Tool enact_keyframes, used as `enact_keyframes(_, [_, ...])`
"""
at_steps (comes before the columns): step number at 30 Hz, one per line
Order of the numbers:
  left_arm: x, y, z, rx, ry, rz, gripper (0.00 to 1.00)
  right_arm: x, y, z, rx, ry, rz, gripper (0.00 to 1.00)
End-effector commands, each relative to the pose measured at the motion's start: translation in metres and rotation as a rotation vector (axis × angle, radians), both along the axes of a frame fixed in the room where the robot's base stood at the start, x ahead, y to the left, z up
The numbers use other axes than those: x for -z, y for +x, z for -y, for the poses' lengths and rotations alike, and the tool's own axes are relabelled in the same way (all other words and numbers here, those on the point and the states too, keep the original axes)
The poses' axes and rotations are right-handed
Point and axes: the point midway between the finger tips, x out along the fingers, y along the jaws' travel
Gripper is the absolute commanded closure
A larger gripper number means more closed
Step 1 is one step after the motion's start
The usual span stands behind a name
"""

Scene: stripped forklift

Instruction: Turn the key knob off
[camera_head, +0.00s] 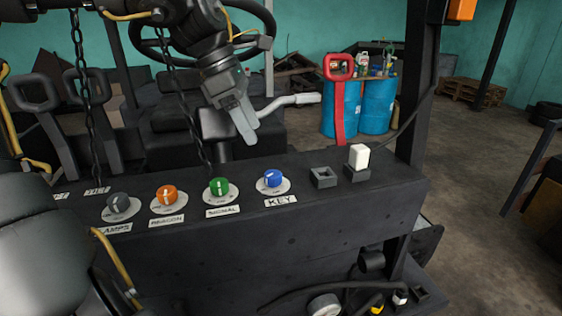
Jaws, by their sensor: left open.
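The key knob (273,178) is blue and sits on a white round dial on the dark panel (330,215). A white label reading KEY (281,201) lies in front of it. A pale mark shows on the knob's front, but I cannot tell its exact setting. My left gripper (245,128) is open and empty. It hangs above and behind the panel, up and to the left of the key knob and apart from it. Its fingers overlap one another in this view. My right gripper is not in view.
Green (219,187), orange (165,194) and grey (118,203) knobs stand left of the key knob. An empty square socket (323,177) and a white rocker switch (358,157) are to its right. A lever (298,100), a chain (180,95) and a steering wheel (268,25) are near my left gripper.

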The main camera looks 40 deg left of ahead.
Motion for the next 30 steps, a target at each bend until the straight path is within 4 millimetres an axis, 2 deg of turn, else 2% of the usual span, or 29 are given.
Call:
enact_keyframes(5, [0.01,0.004,0.004,0.003,0.0,-0.004,0.44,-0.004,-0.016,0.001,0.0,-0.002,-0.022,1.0])
enact_keyframes(9, [0.03,0.009,0.012,0.006,-0.002,-0.007,0.44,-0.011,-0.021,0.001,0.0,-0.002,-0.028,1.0])
enact_keyframes(15, [0.065,0.018,0.022,0.003,0.0,-0.007,0.44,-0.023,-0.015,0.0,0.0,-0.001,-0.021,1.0])
enact_keyframes(21, [0.09,0.024,0.029,0.001,0.0,-0.004,0.44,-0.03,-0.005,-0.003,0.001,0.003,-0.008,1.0])
enact_keyframes(30, [0.1,0.027,0.033,0.001,-0.001,0.001,0.44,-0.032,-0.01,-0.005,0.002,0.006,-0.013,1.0])
